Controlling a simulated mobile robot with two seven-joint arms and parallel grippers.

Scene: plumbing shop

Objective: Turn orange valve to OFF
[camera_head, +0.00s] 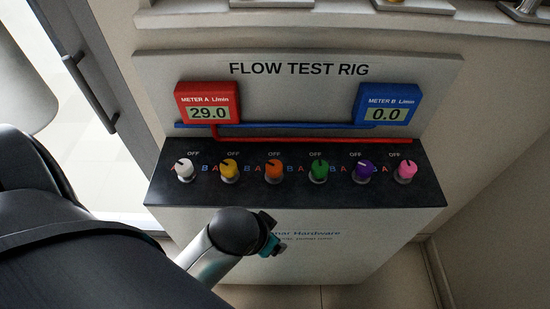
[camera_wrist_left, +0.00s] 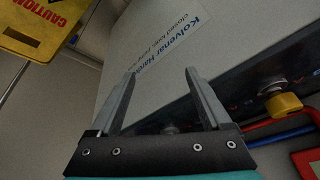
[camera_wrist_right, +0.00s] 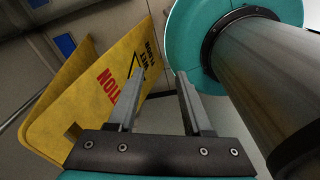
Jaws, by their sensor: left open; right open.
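The orange valve (camera_head: 273,169) is the third knob from the left on the dark panel of the flow test rig. It has a short dark pointer mark and an OFF label above it; its exact angle is too small to tell. My left gripper (camera_head: 271,241) is in front of the rig, below the orange valve and apart from it. In the left wrist view its open, empty fingers (camera_wrist_left: 160,88) are over the rig's front and panel edge, with a yellowish knob (camera_wrist_left: 284,104) to their right. My right gripper (camera_wrist_right: 157,92) is open and empty, outside the head view.
The yellow valve (camera_head: 229,168) and green valve (camera_head: 318,169) flank the orange one closely. Meter A (camera_head: 208,103) reads 29.0; meter B (camera_head: 386,105) reads 0.0. A yellow caution sign (camera_wrist_right: 105,90) stands near my right gripper. Space in front of the rig's right half is clear.

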